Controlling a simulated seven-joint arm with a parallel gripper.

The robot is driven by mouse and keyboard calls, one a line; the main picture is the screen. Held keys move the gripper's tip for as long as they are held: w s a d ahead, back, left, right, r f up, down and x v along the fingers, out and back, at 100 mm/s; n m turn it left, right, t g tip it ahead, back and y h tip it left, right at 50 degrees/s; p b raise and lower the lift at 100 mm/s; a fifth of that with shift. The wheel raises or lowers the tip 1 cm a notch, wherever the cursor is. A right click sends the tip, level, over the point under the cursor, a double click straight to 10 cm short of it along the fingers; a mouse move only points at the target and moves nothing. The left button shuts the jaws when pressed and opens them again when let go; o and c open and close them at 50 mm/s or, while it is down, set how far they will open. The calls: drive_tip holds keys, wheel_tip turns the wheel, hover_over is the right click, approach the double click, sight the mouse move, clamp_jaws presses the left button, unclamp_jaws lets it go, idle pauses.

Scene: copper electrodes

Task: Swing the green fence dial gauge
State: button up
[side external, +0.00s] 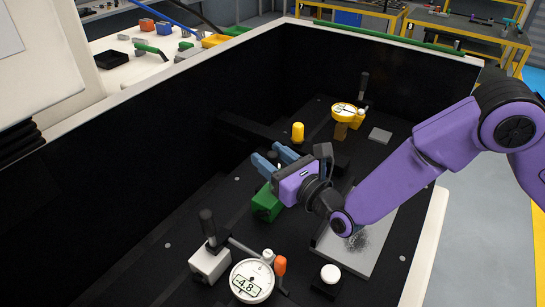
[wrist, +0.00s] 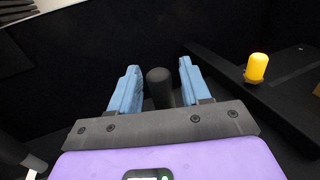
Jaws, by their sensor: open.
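A green block (side external: 265,203), which looks like the green fence, sits on the dark machine bed under my gripper. Its dial face does not show; my gripper and wrist cover part of that area. My gripper (side external: 270,157) has two blue fingers, spread apart and pointing to the upper left in the side view. In the wrist view, a dark rounded upright post (wrist: 160,88) stands between the open fingers (wrist: 158,70), with gaps on both sides. I cannot tell for sure that this post belongs to the green block.
A white-faced gauge (side external: 250,282) reading about 4.8 stands in front, beside a grey block with a black handle (side external: 209,240). A yellow gauge (side external: 344,108) stands at the back. A yellow capped post (side external: 297,132) is near my gripper. Tall black walls enclose the bed.

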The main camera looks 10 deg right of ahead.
clamp_jaws()
drive_tip(key=shift+h, duration=0.3)
drive_tip(key=m+t+h, duration=0.1)
drive_tip(key=m+h, duration=0.2)
drive_tip(key=h, duration=0.1)
drive_tip(key=m+t+h, duration=0.1)
drive_tip(key=m+h, duration=0.1)
drive_tip(key=h, duration=0.2)
drive_tip(key=shift+s+a+m, duration=0.1)
drive_tip(key=shift+m, duration=0.3)
drive_tip(key=m+g+h, duration=0.1)
drive_tip(key=m+h, duration=0.2)
drive_tip(key=h, duration=0.1)
drive_tip(key=m+g+h, duration=0.1)
drive_tip(key=m+h, duration=0.2)
drive_tip(key=h, duration=0.2)
drive_tip(key=shift+g, duration=0.4)
drive_tip(key=shift+h, duration=0.3)
unclamp_jaws()
